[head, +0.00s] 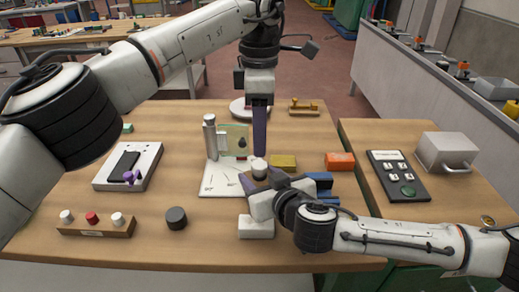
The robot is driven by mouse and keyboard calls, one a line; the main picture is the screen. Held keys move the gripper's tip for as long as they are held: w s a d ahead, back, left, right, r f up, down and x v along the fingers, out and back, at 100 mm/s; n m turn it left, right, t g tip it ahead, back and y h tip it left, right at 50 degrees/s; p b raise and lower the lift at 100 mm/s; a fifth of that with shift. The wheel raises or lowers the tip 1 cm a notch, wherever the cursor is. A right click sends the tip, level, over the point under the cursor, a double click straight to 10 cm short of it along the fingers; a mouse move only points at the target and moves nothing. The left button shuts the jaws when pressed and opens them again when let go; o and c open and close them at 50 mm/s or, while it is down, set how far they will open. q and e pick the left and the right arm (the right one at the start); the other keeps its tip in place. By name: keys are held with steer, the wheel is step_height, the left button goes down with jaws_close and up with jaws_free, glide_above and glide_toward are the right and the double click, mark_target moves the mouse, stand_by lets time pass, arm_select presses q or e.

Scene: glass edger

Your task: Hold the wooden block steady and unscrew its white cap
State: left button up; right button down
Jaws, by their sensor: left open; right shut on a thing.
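The small wooden block (280,177) is near the middle of the table, largely hidden by my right gripper. Its white cap (259,169) shows on top, just behind the gripper. My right gripper (258,188) comes in from the right and is shut on the block. My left gripper (260,150) points straight down above and slightly behind the white cap, with its dark purple fingers seen edge-on. It is open, and its tips appear apart from the cap, though the exact gap cannot be told.
A black knob (176,218) and a white block (256,228) are in front.

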mark_target(259, 164)
arm_select(q)
step_height(259, 164, down, 8)
steer(key=shift+r, duration=0.1)
stand_by(0.4)
steer(key=c, duration=1.1)
steer(key=shift+o, duration=0.2)
steer(key=n, duration=0.9)
steer(key=shift+n, duration=0.3)
steer(key=shift+r, duration=0.15)
steer(key=shift+r, duration=1)
